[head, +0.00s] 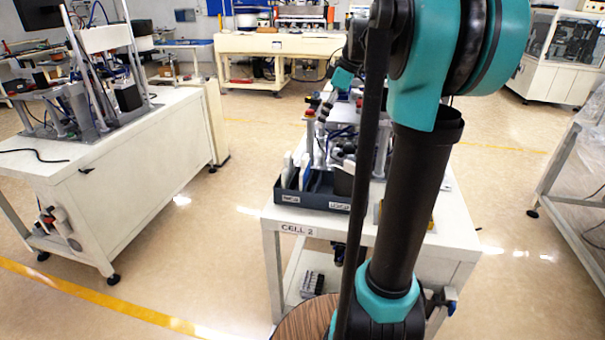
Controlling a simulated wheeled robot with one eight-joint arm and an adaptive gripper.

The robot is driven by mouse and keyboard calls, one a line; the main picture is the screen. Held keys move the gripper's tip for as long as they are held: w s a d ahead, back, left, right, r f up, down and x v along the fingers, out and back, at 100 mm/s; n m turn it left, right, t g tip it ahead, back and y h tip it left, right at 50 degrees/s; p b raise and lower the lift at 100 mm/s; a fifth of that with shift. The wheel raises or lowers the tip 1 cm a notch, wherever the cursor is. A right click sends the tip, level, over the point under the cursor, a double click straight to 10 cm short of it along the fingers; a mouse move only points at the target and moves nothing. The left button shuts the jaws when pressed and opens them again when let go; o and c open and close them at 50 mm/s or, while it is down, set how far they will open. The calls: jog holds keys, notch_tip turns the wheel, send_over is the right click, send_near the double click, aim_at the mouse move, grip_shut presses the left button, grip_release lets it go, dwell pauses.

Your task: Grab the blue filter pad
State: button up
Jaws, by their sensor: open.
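I cannot pick out the blue filter pad for certain. A dark grey-blue bin (322,201) with labelled compartments sits at the front left of the Cell 2 table (272,213), with white upright pieces (287,170) in its left part. My gripper (325,108) shows small and partly blended with the equipment behind the bin, beyond the teal wrist of my arm. It is open, above the table and apart from the bin. My arm hides much of the table's middle and right.
A feeder machine with tubes and a red knob (310,113) stands behind the bin. Another white workbench (140,160) with equipment stands to the left. A bench (270,45) stands at the back. A table frame (560,165) is at the right. Clear floor lies between the benches.

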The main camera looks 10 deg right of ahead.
send_near(305, 156)
jog(key=x, duration=0.5)
jog(key=shift+a+f, duration=0.1)
jog(key=shift+a, duration=0.15)
jog(key=shift+d+x, duration=0.2)
jog(key=shift+x, duration=2.35)
jog(key=shift+s, duration=0.1)
jog(key=c, duration=1.3)
